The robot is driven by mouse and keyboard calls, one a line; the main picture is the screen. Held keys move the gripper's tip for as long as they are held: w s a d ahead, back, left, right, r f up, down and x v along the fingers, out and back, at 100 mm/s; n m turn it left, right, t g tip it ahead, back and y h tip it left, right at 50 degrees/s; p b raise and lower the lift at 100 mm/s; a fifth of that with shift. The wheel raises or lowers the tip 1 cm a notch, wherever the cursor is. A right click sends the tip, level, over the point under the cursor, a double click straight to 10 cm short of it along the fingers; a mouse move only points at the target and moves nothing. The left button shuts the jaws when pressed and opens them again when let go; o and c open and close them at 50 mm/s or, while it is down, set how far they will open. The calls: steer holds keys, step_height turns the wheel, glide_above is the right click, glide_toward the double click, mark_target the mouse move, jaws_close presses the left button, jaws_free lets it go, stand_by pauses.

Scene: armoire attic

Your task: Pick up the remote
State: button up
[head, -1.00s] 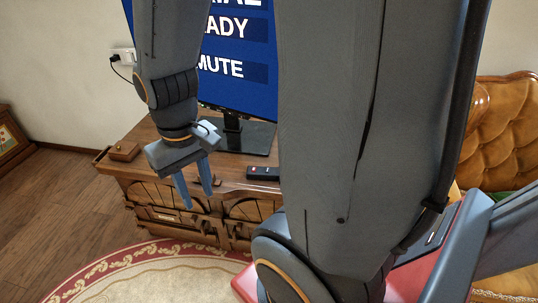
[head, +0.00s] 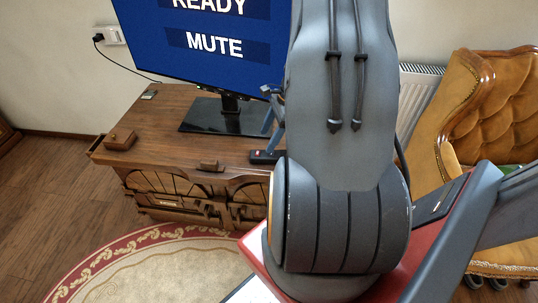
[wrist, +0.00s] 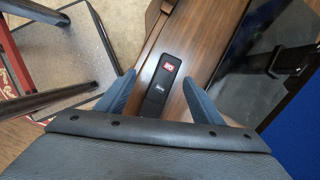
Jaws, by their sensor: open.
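The remote (wrist: 161,88) is a slim black bar with a red label. In the wrist view it lies on the wooden cabinet top, between and ahead of the two blue-grey fingers of my gripper (wrist: 158,93), which are apart and empty. In the head view the remote (head: 262,157) lies near the cabinet's front edge, its right end hidden behind my arm. My gripper (head: 273,120) is mostly hidden by the arm there, with a finger showing just above the remote. I cannot tell the exact height between them.
A television (head: 215,50) on a black stand (head: 205,118) is behind the remote on the wooden cabinet (head: 160,130). A small wooden box (head: 120,139) sits at the left. A brown leather armchair (head: 480,110) is at the right. A round rug (head: 150,260) lies in front.

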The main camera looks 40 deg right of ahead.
mark_target(274, 156)
steer(key=d+f+m, duration=0.1)
steer(key=d, duration=0.1)
steer(key=s+d+f+m, duration=0.1)
steer(key=d+f+m, duration=0.1)
steer(key=shift+s+d+t, duration=0.1)
steer(key=shift+t, duration=0.3)
steer(key=shift+a+p+x, duration=0.2)
steer(key=shift+p+x, duration=0.35)
steer(key=shift+x, duration=3.2)
steer(key=shift+s, duration=0.1)
steer(key=c, duration=1.2)
steer(key=shift+r, duration=0.1)
